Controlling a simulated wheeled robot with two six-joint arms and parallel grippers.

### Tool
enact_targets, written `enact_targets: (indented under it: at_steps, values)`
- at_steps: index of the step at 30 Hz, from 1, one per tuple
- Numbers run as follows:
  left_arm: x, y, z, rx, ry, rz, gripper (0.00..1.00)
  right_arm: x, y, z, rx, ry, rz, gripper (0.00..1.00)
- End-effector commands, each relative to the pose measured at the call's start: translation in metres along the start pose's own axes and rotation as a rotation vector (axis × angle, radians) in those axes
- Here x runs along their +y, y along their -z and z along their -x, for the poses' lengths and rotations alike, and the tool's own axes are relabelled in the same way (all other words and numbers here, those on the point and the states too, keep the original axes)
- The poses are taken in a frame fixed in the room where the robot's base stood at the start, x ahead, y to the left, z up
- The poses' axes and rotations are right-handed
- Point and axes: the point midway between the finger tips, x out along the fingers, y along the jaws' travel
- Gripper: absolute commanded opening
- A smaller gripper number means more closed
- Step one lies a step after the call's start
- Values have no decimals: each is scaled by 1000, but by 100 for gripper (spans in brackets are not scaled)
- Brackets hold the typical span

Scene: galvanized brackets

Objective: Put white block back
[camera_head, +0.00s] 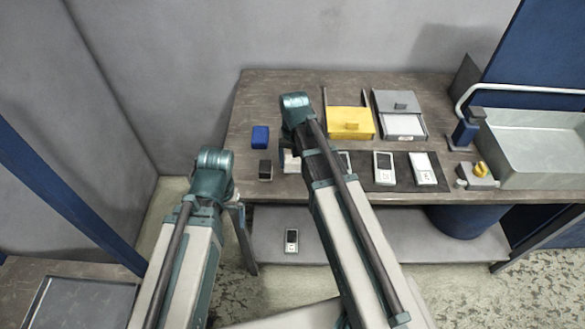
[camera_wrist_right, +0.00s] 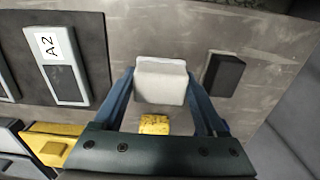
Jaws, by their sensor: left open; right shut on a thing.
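The white block (camera_wrist_right: 160,82) sits between the fingers of my right gripper (camera_wrist_right: 160,76), which is shut on it, in the right wrist view. In the head view the white block (camera_head: 290,161) shows only in part beside my right arm, at the left end of the dark mat; I cannot tell whether it touches the table. My right gripper is mostly hidden behind its own arm there. My left gripper (camera_head: 237,206) is open and empty, off the table's front left corner, partly hidden by its wrist.
A black block (camera_head: 265,170) and a blue block (camera_head: 260,137) stand left of the white block. Labelled devices (camera_head: 384,168) lie on the mat (camera_head: 403,184). A yellow box (camera_head: 350,122), a grey box (camera_head: 401,128) and a metal bin (camera_head: 535,150) are behind and right. Another device (camera_head: 292,240) lies on the lower shelf.

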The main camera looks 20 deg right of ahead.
Motion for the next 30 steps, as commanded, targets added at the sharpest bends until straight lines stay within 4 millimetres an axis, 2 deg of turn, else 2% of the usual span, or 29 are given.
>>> enact_targets:
  at_steps: [8,21,22,26,30]
  values:
    - [3,2,-34,0,0,0,100,-3,-2,-34,0,0,0,22]
    - [4,2,-37,0,0,0,100,-4,-2,-37,0,0,-1,22]
    - [3,2,-36,0,0,0,100,-4,-2,-36,0,0,-1,78]
    - [3,2,-35,0,0,0,100,-3,-2,-35,0,0,-1,100]
    - [3,2,-35,0,0,0,100,-3,-2,-35,0,0,-1,100]
